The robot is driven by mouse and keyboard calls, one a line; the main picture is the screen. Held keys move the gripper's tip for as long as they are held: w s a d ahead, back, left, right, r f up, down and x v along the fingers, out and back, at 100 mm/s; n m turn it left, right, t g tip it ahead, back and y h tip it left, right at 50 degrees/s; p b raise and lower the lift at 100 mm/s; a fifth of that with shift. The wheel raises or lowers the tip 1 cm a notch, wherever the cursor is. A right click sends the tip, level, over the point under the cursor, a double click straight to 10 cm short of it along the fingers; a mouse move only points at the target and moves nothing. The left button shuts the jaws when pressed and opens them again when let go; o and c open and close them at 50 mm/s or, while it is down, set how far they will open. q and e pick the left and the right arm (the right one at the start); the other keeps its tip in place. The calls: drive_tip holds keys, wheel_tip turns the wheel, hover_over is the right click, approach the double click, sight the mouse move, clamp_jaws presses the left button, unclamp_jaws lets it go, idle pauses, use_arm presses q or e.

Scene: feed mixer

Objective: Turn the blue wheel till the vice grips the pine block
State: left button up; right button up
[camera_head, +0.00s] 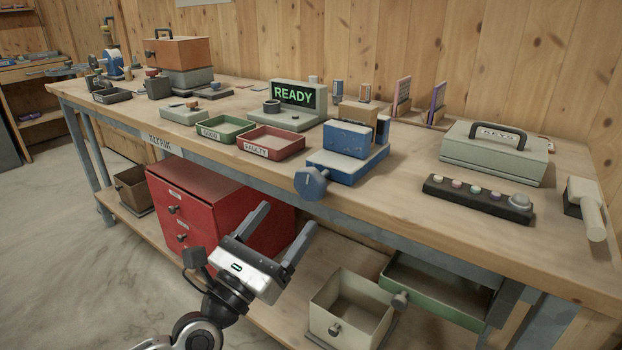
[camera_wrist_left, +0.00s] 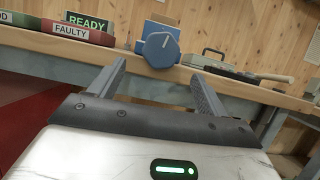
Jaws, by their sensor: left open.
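The blue vice (camera_head: 344,150) stands near the front edge of the workbench, with its blue wheel (camera_head: 312,182) facing the front. A pine block (camera_head: 357,112) shows behind the front jaw, partly hidden by it; I cannot tell whether the jaws touch it. My left gripper (camera_head: 279,233) is open and empty, below and in front of the bench edge, apart from the wheel. In the left wrist view the blue wheel (camera_wrist_left: 160,49) shows ahead, above and between the spread fingers (camera_wrist_left: 155,85). My right gripper is not in view.
A red tray labelled FAULTY (camera_head: 271,145) and a green tray (camera_head: 226,128) lie left of the vice. A button strip (camera_head: 477,198) and a KEYS box (camera_head: 495,155) are right. A red drawer cabinet (camera_head: 205,200) and open bins (camera_head: 350,312) stand below.

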sight(307, 191)
use_arm(q)
drive_tip(key=x, duration=0.8)
drive_tip(key=shift+p, duration=0.35)
drive_tip(key=shift+w+d+r, duration=0.1)
drive_tip(key=shift+w+d, duration=0.25)
drive_tip(key=shift+w, duration=0.05)
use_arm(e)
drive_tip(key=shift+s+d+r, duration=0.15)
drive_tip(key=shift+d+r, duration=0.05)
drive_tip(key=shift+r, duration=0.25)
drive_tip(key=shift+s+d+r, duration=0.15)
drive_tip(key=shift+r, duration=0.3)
use_arm(q)
drive_tip(key=c, duration=1)
drive_tip(key=shift+m+b, duration=0.3)
drive_tip(key=shift+b, duration=0.05)
drive_tip(key=m+g+h+b, duration=0.1)
drive_tip(key=m+b, duration=0.1)
drive_tip(key=m+g+h+b, duration=0.1)
drive_tip(key=m+b, duration=0.2)
drive_tip(key=shift+m+g, duration=0.3)
drive_tip(key=shift+m, duration=0.2)
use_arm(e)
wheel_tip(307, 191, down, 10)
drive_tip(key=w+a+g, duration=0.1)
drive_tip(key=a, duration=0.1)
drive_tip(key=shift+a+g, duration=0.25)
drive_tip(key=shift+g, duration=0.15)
